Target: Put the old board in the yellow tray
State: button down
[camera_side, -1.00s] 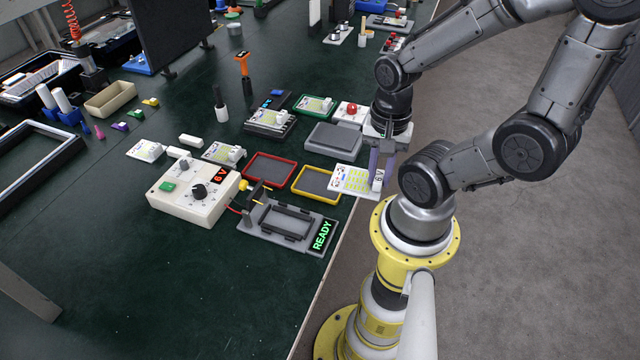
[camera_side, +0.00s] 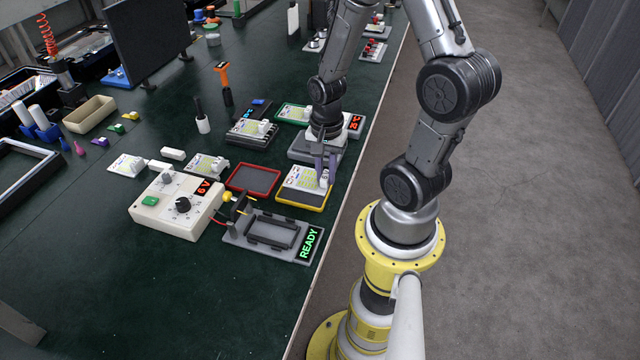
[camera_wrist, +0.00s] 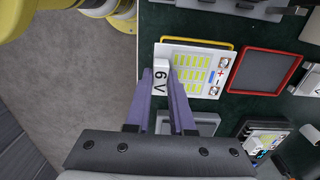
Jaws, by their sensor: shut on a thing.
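The old board is a white board (camera_side: 300,181) with yellow-green patches and a white block marked 6 V. It is over the yellow tray (camera_side: 303,203), whose yellow front edge shows below it. In the wrist view the board (camera_wrist: 198,85) covers most of the tray, with a strip of yellow rim (camera_wrist: 205,42) showing along the top. Whether the board rests on the tray floor or is just above it, I cannot tell. My gripper (camera_side: 325,178) points down at the board's right end. Its purple fingers (camera_wrist: 162,88) are shut on the board's 6 V block.
An empty red-rimmed tray (camera_side: 253,179) lies left of the yellow tray. The grey fixture with a READY display (camera_side: 268,238) is in front. A white 6 V supply box (camera_side: 175,204) stands at left. A grey block (camera_side: 303,149) stands behind. The table edge is close at right.

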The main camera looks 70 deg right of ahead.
aim_at(309, 176)
jog(key=shift+w+d+f, duration=0.25)
jog(key=shift+w+f, duration=0.1)
jog(key=shift+f, duration=0.15)
jog(key=shift+w+d+f, duration=0.2)
jog(key=shift+w+f, duration=0.15)
jog(key=shift+f, duration=0.15)
jog(key=shift+w+d+f, duration=0.1)
jog(key=shift+w+f, duration=0.1)
jog(key=shift+f, duration=1.55)
jog(key=c, duration=0.8)
grip_release()
jog(key=shift+f, duration=0.15)
